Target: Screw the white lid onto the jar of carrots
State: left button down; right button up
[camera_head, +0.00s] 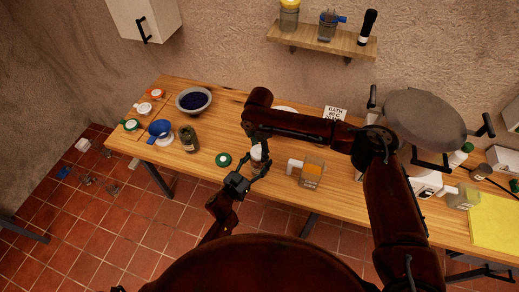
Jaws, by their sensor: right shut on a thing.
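A small jar (257,167) stands upright near the front edge of the table, with a pale top that looks like the white lid (256,153). Its contents are too small and covered to make out. My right gripper (259,150) reaches down from above and is shut at this pale top. Whether the lid is seated on the jar cannot be told. My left gripper (245,180) comes up from below, close to the jar's lower side. Its fingers are too dark and small to show whether they grip the jar.
A green-rimmed lid (224,159) lies left of the jar. A dark-green jar (188,140), blue funnel (159,129), bowl (194,100) and several lids stand further left. A jug with a white handle (311,174) stands close on the right. A wall shelf (310,42) holds jars.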

jog(key=m, duration=0.5)
jog(key=o, duration=1.3)
jog(key=shift+r, duration=2.2)
jog(key=shift+r, duration=0.1)
jog(key=shift+c, duration=0.5)
notch_tip(320, 180, up, 3)
jog(key=shift+r+n, duration=0.2)
jog(key=shift+n, duration=0.2)
